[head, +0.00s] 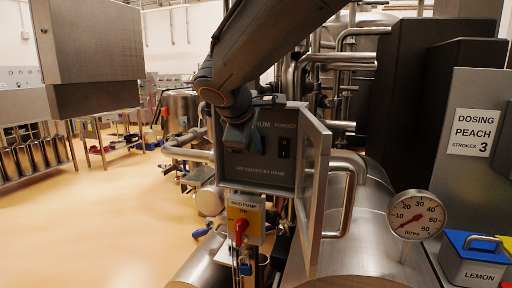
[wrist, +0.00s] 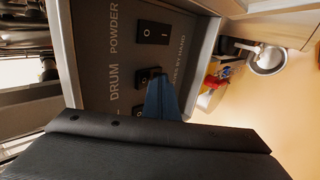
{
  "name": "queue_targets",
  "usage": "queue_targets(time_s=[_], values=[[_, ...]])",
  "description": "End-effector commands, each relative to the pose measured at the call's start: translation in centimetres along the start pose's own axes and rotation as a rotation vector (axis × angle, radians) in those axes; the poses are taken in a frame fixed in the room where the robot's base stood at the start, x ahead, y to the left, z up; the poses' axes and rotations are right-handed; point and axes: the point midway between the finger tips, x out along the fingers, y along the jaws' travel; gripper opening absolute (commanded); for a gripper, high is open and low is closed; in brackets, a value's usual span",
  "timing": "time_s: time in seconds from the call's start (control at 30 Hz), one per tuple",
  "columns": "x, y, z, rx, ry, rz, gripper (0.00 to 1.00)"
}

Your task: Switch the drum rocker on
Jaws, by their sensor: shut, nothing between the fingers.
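The drum rocker (wrist: 144,76) is a small black switch beside the word DRUM on a dark grey panel, seen in the wrist view. My gripper (wrist: 160,82) is shut and empty, its bluish fingertips right at this rocker and hiding part of it. I cannot tell whether they touch it or which way it is tipped. The black powder rocker (wrist: 152,32), marked I and O, is clear of the gripper and also shows in the head view (head: 284,147).
A third rocker (wrist: 138,111) is partly hidden by the gripper. The panel box's framed door (head: 314,190) stands open on the right. Below hangs a yellow skid pump switch (head: 240,225) with a red handle. Pipes and a dial gauge (head: 416,215) stand right; open floor lies left.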

Motion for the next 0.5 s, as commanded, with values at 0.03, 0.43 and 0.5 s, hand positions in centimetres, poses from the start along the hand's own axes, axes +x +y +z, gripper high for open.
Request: queue_targets(time_s=[0.03, 0.43, 0.5], values=[[0.0, 0.0, 0.0, 0.000, -0.001, -0.001, 0.00], [-1.1, 1.3, 0.0, 0.001, 0.000, 0.002, 0.00], [-1.1, 1.3, 0.0, 0.001, 0.000, 0.002, 0.00]])
